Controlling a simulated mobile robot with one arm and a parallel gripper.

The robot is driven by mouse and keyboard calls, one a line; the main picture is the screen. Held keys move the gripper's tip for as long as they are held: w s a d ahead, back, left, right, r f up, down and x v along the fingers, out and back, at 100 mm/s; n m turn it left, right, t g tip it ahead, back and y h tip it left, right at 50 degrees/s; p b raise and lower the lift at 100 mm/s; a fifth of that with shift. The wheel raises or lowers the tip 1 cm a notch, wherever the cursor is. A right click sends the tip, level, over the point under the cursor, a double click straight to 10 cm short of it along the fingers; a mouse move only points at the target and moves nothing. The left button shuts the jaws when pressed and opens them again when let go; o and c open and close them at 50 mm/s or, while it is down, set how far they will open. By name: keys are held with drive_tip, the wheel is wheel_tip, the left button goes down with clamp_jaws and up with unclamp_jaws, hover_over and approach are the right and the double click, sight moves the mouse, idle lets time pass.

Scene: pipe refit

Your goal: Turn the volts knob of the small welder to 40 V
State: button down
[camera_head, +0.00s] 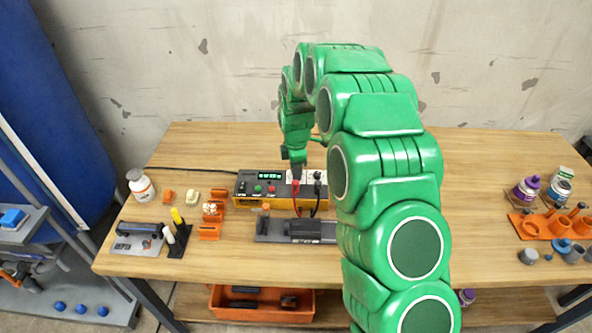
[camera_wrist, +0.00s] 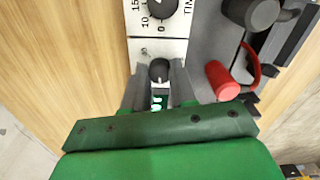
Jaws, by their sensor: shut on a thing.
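The small welder (camera_head: 255,196) is a black and yellow box at the back middle of the table, with a lit green display (camera_head: 269,176) whose reading is too small to tell. My gripper (camera_head: 293,170) reaches down onto its top from behind. In the wrist view my gripper (camera_wrist: 159,82) has its two grey fingers on either side of a black knob (camera_wrist: 159,69) on a white panel, shut on it. The knob's label is hidden or unreadable, so its setting cannot be told. Another dial (camera_wrist: 162,10), marked TIME, sits beside it on the panel.
A red plug (camera_wrist: 222,80) and a black plug (camera_wrist: 250,12) with leads stand close beside the panel. A grey fixture (camera_head: 300,230) lies in front of the welder. A white bottle (camera_head: 140,186) and orange blocks stand at left.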

drive_tip(key=shift+m, duration=0.3)
drive_tip(key=m, duration=0.6)
drive_tip(key=shift+w, duration=0.1)
drive_tip(key=m, duration=0.6)
drive_tip(key=shift+d+m, duration=0.1)
drive_tip(key=shift+m, duration=0.2)
drive_tip(key=m, duration=1.2)
drive_tip(key=shift+m, duration=0.4)
drive_tip(key=c, duration=0.9)
unclamp_jaws()
drive_tip(key=shift+r, duration=0.1)
